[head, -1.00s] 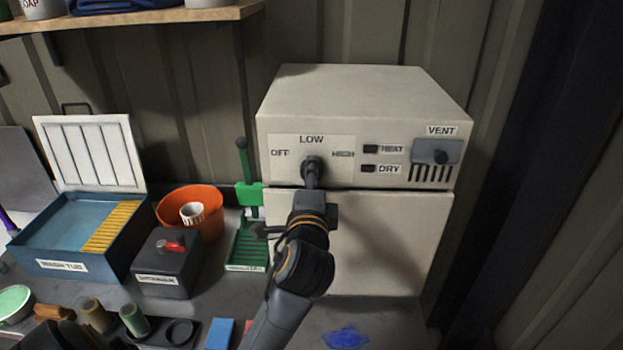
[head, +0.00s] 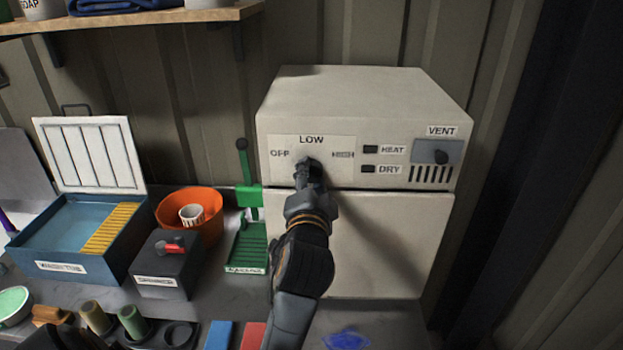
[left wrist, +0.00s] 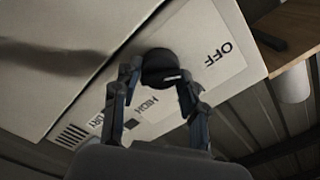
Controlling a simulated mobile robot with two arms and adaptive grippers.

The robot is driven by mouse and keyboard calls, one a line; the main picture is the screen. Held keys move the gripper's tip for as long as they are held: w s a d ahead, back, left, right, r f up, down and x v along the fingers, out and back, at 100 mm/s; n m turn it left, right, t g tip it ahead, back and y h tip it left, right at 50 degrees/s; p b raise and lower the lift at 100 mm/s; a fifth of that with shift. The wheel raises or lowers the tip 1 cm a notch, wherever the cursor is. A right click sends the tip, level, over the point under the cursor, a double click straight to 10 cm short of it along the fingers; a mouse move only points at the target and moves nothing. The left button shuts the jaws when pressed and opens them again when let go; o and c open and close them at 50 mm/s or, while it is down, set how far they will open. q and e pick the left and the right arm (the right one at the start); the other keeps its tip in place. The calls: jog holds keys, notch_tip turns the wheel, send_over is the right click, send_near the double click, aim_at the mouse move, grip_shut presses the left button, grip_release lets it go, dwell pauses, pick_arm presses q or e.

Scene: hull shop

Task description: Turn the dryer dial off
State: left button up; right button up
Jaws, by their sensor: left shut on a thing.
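The dryer (head: 365,95) is a cream box with a dial panel marked OFF at left, LOW at top and HIGH at right. My left gripper (head: 311,174) is at the dial and hides most of it in the head view. In the left wrist view the dark round dial (left wrist: 160,67) sits between the two fingertips of my left gripper (left wrist: 155,82), which is shut on it. A white mark on the dial faces the right-hand finger in that view. The OFF label shows clear to the upper right of the dial. My right gripper is not in view.
A green rack (head: 248,243), orange bucket (head: 203,222), dark box with red handle (head: 165,270) and blue tub (head: 65,265) stand left. A shelf (head: 130,17) hangs above.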

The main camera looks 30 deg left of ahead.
pick_arm(q)
jog(key=shift+r, duration=0.3)
jog(key=o, duration=1.2)
jog(key=shift+c, duration=0.2)
jog(key=shift+w+a+f, duration=0.1)
jog(key=shift+w+f, duration=0.05)
jog(key=shift+f, duration=0.05)
